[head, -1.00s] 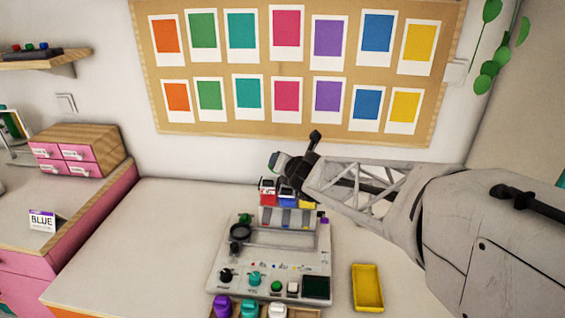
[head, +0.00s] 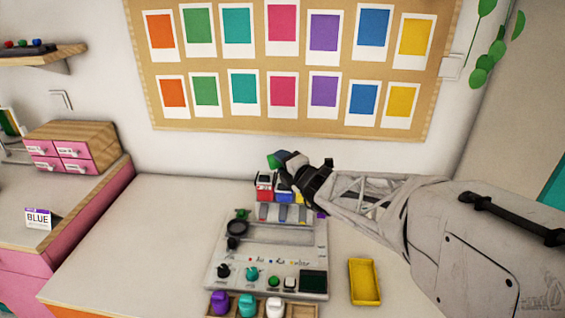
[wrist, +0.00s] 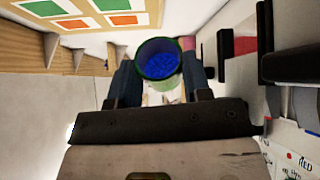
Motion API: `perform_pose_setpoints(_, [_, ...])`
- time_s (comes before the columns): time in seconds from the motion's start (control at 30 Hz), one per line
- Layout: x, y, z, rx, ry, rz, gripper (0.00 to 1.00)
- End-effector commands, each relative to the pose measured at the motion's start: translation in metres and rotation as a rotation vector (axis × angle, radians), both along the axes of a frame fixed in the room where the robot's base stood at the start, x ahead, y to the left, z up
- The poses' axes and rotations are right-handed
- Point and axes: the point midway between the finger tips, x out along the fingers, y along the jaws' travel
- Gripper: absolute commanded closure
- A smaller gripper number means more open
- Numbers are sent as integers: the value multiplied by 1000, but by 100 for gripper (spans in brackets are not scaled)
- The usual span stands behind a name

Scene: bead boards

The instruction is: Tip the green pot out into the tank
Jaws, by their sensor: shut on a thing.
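The green pot (head: 274,160) is held at the tip of my gripper (head: 288,158), above the back of the machine. In the wrist view the pot (wrist: 158,78) sits between the two fingers of my gripper (wrist: 160,80), and blue beads (wrist: 159,65) lie inside it. My gripper is shut on the pot. Below it at the machine's back stand a red tank (head: 264,186), a blue tank (head: 283,189) and a yellow one (head: 299,197), partly covered by my wrist. I cannot tell the pot's exact tilt.
The grey machine (head: 219,270) with knobs stands on the white table (head: 130,235). A yellow tray (head: 364,281) lies to its right. A wooden rack with purple, teal and white pots (head: 247,305) is in front. A card reading BLUE (head: 38,218) stands at left.

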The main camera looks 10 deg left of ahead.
Motion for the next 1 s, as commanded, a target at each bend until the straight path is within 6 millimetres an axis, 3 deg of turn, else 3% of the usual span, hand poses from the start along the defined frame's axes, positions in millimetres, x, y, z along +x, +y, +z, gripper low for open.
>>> perform_pose_setpoints(1.0, [3, -7, 1, 321, 113, 0, 80])
